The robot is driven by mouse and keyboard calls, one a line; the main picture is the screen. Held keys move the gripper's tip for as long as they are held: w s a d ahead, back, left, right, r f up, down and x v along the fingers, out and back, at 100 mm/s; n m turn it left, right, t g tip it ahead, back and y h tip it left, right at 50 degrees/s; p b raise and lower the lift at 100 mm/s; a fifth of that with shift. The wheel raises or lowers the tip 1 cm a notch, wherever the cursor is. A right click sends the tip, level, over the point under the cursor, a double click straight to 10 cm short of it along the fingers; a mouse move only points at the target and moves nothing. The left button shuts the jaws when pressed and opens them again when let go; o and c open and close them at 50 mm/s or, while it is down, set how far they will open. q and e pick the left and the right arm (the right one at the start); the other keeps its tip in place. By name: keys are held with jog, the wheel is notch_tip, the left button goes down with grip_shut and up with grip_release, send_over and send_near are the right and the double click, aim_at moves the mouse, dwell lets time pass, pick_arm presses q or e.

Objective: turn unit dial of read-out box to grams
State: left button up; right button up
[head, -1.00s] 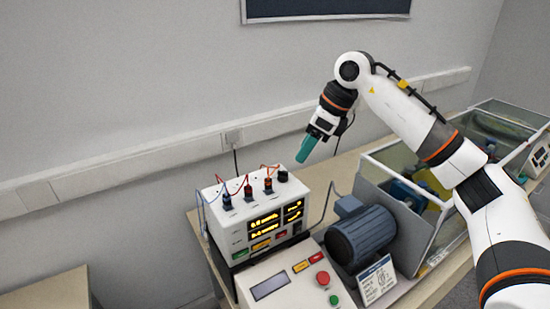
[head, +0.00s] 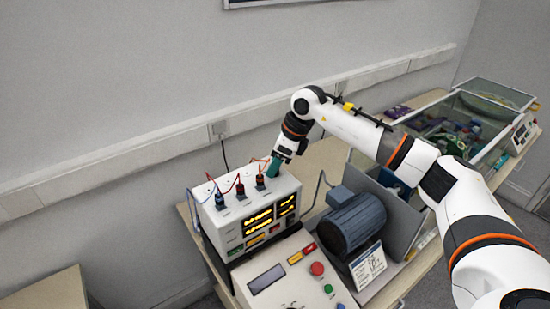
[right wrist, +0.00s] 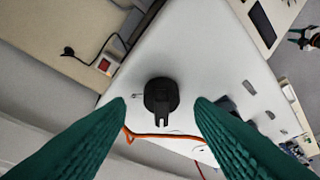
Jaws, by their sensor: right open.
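The read-out box (head: 237,231) is white, with lit yellow displays on its front and several coloured plugs with wires on top. Its black unit dial (right wrist: 161,98) shows in the right wrist view on the white top face, with a slotted pointer toward the picture's bottom. My right gripper (right wrist: 160,110) is open, with one green finger on each side of the dial and a gap to it on both sides. In the head view my right gripper (head: 273,167) is over the box's back right corner and hides the dial.
A control panel (head: 283,280) with a red button stands in front of the box. A blue-grey motor (head: 355,232) is to the right. An orange wire (right wrist: 160,135) runs close by the dial. A wall socket (head: 218,129) is behind.

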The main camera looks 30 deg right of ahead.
jog(key=shift+a+f, duration=0.1)
jog(key=shift+f, duration=0.2)
pick_arm(q)
jog(key=shift+w+r, duration=0.15)
jog(key=shift+w, duration=0.2)
jog(key=shift+s, duration=0.25)
pick_arm(e)
jog(key=shift+c, duration=0.5)
jog(key=c, duration=0.9)
pick_arm(q)
jog(key=shift+s, duration=0.2)
